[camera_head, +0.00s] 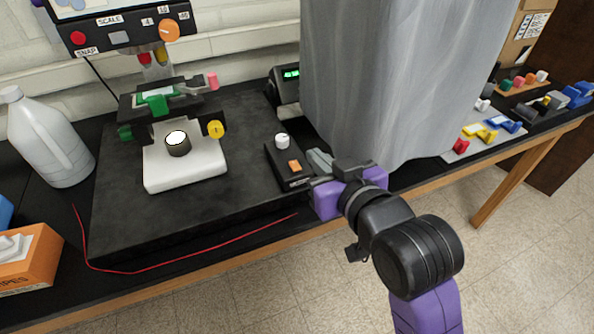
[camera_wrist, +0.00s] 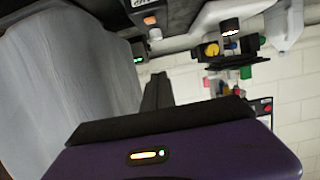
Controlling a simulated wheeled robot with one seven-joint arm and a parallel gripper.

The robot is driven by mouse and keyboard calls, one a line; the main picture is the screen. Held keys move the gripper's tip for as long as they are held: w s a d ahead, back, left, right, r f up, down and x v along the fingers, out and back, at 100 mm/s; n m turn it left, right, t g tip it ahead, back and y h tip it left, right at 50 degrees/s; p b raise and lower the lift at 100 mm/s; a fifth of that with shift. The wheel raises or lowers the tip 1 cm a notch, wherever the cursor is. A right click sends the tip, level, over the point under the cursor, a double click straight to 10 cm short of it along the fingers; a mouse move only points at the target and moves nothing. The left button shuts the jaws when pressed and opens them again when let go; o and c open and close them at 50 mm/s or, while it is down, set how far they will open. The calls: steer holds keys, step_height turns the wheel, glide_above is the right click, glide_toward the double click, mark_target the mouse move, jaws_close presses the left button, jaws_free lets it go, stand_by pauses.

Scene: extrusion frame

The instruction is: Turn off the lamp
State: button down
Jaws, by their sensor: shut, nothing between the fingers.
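A small black control box (camera_head: 290,172) with an orange switch (camera_head: 294,165) and a white knob (camera_head: 282,141) sits on the black platform. In the wrist view, the orange switch (camera_wrist: 150,20) and white knob (camera_wrist: 155,34) are at the top. The lamp (camera_head: 177,143), a short black cylinder on the white microscope base, has a bright white top and looks lit; it also glows in the wrist view (camera_wrist: 230,28). My gripper (camera_head: 318,160) is shut and empty, just right of the control box; contact cannot be told. In the wrist view its fingers (camera_wrist: 158,90) point toward the box.
The microscope base (camera_head: 185,175) stands left on the black platform (camera_head: 120,215). A grey curtain (camera_head: 395,80) hangs right behind my gripper. A green-lit device (camera_head: 288,82) stands behind the box. A red wire (camera_head: 190,260) lies along the front. A white jug (camera_head: 45,140) stands far left.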

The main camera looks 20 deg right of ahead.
steer(key=shift+s+f+g, duration=0.2)
steer(key=shift+f, duration=0.3)
steer(key=shift+s+f+g, duration=0.15)
steer(key=shift+f+g, duration=0.05)
steer(key=shift+f, duration=0.25)
steer(key=shift+w, duration=0.15)
steer(key=p, duration=0.2)
glide_above(295, 166)
steer(key=s, duration=0.2)
step_height(295, 166, down, 3)
steer(key=shift+s+f, duration=0.1)
steer(key=shift+f, duration=0.05)
step_height(295, 166, down, 3)
steer(key=shift+s+r, duration=0.15)
steer(key=shift+r, duration=0.05)
steer(key=shift+f, duration=0.85)
